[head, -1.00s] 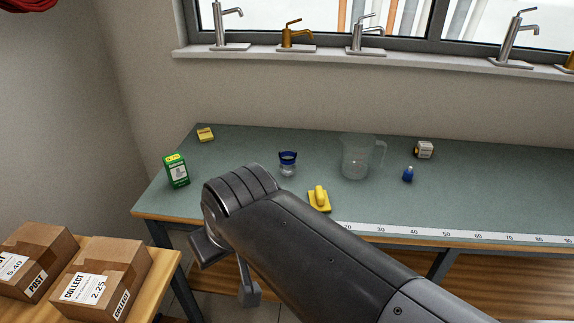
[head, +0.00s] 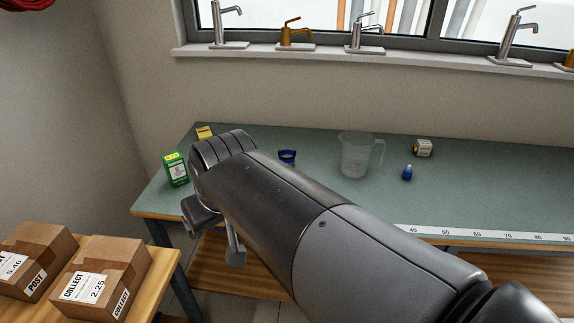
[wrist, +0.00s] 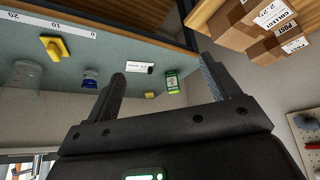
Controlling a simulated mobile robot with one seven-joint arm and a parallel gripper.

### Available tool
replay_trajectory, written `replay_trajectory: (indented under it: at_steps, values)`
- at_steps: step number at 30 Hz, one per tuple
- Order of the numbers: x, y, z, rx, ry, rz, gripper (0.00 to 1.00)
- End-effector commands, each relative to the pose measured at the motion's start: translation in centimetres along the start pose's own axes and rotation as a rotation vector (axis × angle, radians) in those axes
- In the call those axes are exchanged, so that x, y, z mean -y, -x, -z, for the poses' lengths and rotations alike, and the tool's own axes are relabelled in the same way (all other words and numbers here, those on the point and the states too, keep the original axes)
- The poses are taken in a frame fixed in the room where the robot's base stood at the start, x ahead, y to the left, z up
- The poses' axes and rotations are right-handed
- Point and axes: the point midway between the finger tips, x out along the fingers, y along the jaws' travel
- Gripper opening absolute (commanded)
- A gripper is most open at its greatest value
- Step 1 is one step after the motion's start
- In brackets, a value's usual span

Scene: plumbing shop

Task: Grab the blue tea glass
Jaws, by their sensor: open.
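The blue tea glass (head: 287,155) stands on the green-topped workbench. Its blue upper part shows in the head view, and my arm hides its lower part. It also shows in the wrist view (wrist: 90,77), left of the left finger and close to it in the picture. My gripper (head: 214,236) is at the bench's front left, apart from the glass. In the wrist view my gripper (wrist: 162,68) has its fingers spread wide with nothing held between them.
A green box (head: 175,169) and yellow pad (head: 204,133) stand left on the bench. A clear jug (head: 355,158), small blue bottle (head: 407,172) and tape measure (head: 423,148) stand right. The wrist view shows a yellow float (wrist: 54,47) and white card (wrist: 138,67). Cartons (head: 98,280) lie front left.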

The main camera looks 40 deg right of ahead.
Motion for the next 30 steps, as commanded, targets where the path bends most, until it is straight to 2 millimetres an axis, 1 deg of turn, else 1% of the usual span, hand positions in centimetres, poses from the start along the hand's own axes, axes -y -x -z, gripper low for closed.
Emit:
replay_trajectory:
  at_steps: [1, 5, 6, 8, 11, 14, 15, 17, 20, 22, 26, 27, 30]
  values:
    - [-0.9, -0.7, 1.7, 0.007, -0.016, -0.016, 0.81]
    - [-3.2, -2.5, 5.6, 0.010, -0.040, -0.046, 0.81]
    - [-4.0, -3.1, 6.7, 0.012, -0.049, -0.054, 0.81]
    - [-5.4, -4.1, 8.4, 0.013, -0.060, -0.065, 0.81]
    - [-7.9, -6.0, 10.9, 0.015, -0.082, -0.082, 0.81]
    - [-10.8, -8.2, 13.1, 0.016, -0.105, -0.095, 0.81]
    - [-12.0, -9.1, 13.9, 0.017, -0.115, -0.100, 0.81]
    - [-14.0, -10.5, 15.0, 0.016, -0.132, -0.106, 0.81]
    - [-17.4, -13.0, 16.4, 0.014, -0.159, -0.114, 0.81]
    - [-20.1, -14.8, 17.2, 0.012, -0.181, -0.119, 0.81]
    - [-25.3, -18.3, 18.0, 0.005, -0.224, -0.128, 0.81]
    - [-26.9, -19.3, 18.0, 0.002, -0.237, -0.130, 0.81]
    - [-30.5, -21.5, 18.0, -0.007, -0.269, -0.135, 0.81]
